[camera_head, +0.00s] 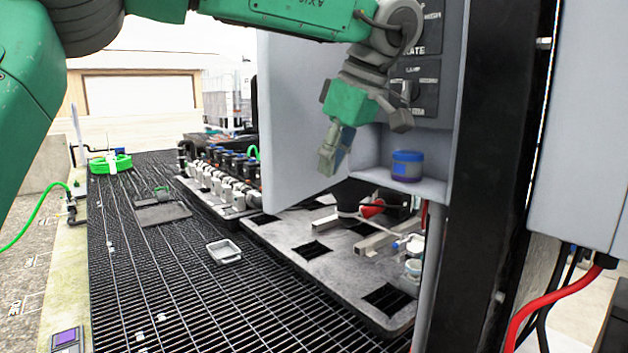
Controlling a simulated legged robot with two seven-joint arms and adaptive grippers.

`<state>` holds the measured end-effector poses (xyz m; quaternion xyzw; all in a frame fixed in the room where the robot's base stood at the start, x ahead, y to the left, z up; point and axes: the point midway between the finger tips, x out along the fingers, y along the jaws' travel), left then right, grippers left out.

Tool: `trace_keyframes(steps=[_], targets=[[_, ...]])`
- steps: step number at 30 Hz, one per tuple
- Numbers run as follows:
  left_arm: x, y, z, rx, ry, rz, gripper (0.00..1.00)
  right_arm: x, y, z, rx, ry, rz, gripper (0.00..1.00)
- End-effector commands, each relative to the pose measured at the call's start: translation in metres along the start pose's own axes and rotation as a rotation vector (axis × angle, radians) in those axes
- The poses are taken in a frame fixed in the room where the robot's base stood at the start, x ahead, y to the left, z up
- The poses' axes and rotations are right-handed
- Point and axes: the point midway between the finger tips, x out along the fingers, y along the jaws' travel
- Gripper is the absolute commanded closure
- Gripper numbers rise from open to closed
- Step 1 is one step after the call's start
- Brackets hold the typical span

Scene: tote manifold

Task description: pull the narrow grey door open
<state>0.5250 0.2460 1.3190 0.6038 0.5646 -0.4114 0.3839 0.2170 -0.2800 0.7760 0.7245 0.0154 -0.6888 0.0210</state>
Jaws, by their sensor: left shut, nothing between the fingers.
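The narrow grey door (290,110) is a flat light-grey panel. It stands swung out to the left of a grey cabinet, whose inside shows a black switch panel (415,85) and a shelf. My left arm comes in from the upper left, and my left gripper (334,158) hangs with its fingers pointing down. It is shut and empty, in front of the door's right part and the cabinet opening. Whether it touches the door cannot be told. It hides part of the door and the switch panel. My right gripper is not in view.
A blue jar (407,166) stands on the cabinet shelf (428,186). Below are a grey plate (310,262) with fittings and a row of valves (215,180) on dark grating. A small grey tray (224,251) lies on the grating. A black post (495,170) stands at right.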

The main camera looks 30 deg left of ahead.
Motion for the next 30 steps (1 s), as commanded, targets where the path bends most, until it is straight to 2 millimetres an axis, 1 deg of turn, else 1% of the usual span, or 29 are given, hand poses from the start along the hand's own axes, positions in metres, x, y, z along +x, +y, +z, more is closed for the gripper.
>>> trace_keyframes(steps=[1, 5, 9, 13, 16, 21, 25, 30], targets=[[0.010, -0.001, 0.000, 0.000, 0.002, -0.003, 1.00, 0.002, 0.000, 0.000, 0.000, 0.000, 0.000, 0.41], [0.036, -0.001, 0.001, 0.000, 0.003, -0.003, 1.00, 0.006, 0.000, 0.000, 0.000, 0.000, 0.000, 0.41], [0.068, -0.002, 0.000, 0.000, 0.004, -0.004, 1.00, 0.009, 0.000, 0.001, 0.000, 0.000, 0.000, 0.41], [0.093, -0.001, 0.000, -0.001, 0.004, -0.003, 1.00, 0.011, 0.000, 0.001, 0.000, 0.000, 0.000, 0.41], [0.096, -0.001, -0.018, -0.004, 0.002, 0.000, 1.00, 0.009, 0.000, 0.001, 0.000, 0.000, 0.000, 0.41], [0.102, -0.001, -0.033, -0.004, 0.002, 0.001, 1.00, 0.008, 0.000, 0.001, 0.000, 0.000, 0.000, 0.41], [0.103, -0.001, -0.037, -0.002, 0.002, 0.001, 1.00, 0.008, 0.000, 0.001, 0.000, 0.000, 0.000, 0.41], [0.104, -0.001, -0.037, -0.001, 0.003, 0.000, 1.00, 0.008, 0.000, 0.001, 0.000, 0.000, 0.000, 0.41]])
